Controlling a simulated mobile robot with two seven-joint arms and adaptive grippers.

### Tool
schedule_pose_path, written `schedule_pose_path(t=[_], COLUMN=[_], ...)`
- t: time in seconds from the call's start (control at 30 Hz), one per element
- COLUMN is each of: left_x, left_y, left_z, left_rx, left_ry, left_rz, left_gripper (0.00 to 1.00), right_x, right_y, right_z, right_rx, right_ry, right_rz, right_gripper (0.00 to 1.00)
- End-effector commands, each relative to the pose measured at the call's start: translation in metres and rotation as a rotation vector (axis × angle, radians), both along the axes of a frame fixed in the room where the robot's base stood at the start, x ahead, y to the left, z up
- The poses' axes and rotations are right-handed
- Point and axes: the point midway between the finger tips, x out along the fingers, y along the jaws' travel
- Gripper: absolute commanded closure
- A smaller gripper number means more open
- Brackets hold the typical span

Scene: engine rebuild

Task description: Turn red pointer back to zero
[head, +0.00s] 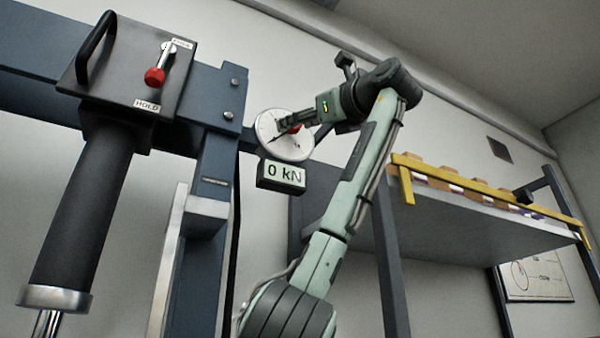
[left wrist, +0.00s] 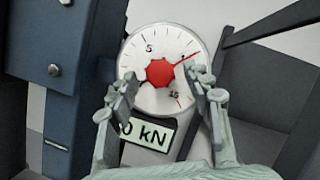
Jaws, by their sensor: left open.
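A round white dial gauge (head: 270,143) hangs on the blue frame, above a "0 kN" display (head: 281,175). In the left wrist view the dial (left wrist: 150,42) has a red hub knob (left wrist: 160,73). The red pointer (left wrist: 185,59) runs from the hub toward the upper right, between the 5 and 15 marks. My left gripper (head: 287,127) is in front of the dial. In the left wrist view its open fingers (left wrist: 163,79) stand either side of the red knob, with no clear contact. The right finger partly covers the dial's edge. My right gripper is not in view.
A press head with a red-knobbed lever (head: 155,76) marked HOLD and a black cylinder (head: 80,215) stand at the left. A shelf (head: 470,228) with a yellow rail (head: 490,190) and several boxes is at the right. Blue frame posts stand close beside the gauge.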

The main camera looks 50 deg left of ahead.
Motion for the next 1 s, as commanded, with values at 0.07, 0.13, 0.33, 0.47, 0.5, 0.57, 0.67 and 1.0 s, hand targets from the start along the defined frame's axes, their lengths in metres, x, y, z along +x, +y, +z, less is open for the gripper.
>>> schedule_pose_path(t=[0.07, 0.13, 0.33, 0.47, 0.5, 0.57, 0.67, 1.0], left_x=[0.0, 0.0, -0.004, -0.006, -0.007, -0.008, -0.009, -0.01], left_y=[-0.007, -0.017, -0.057, -0.081, -0.088, -0.096, -0.106, -0.112], left_z=[-0.002, -0.005, -0.019, -0.029, -0.031, -0.034, -0.038, -0.04], left_rx=[0.002, 0.004, 0.003, 0.003, 0.002, 0.003, 0.001, 0.001], left_ry=[0.0, 0.0, 0.0, 0.001, 0.001, 0.001, 0.0, 0.0], left_rz=[-0.002, -0.003, -0.004, -0.004, -0.003, -0.003, -0.002, -0.001], left_gripper=[0.5, 0.5, 0.5, 0.5, 0.5, 0.5, 0.5, 0.5], right_x=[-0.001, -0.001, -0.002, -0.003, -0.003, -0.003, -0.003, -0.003], right_y=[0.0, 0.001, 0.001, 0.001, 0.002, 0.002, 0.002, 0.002], right_z=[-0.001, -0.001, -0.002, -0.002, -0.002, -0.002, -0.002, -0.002], right_rx=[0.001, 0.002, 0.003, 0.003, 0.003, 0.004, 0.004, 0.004], right_ry=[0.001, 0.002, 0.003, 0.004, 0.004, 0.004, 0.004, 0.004], right_rz=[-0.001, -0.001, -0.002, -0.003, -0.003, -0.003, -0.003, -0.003], right_gripper=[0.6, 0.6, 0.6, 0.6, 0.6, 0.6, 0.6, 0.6])
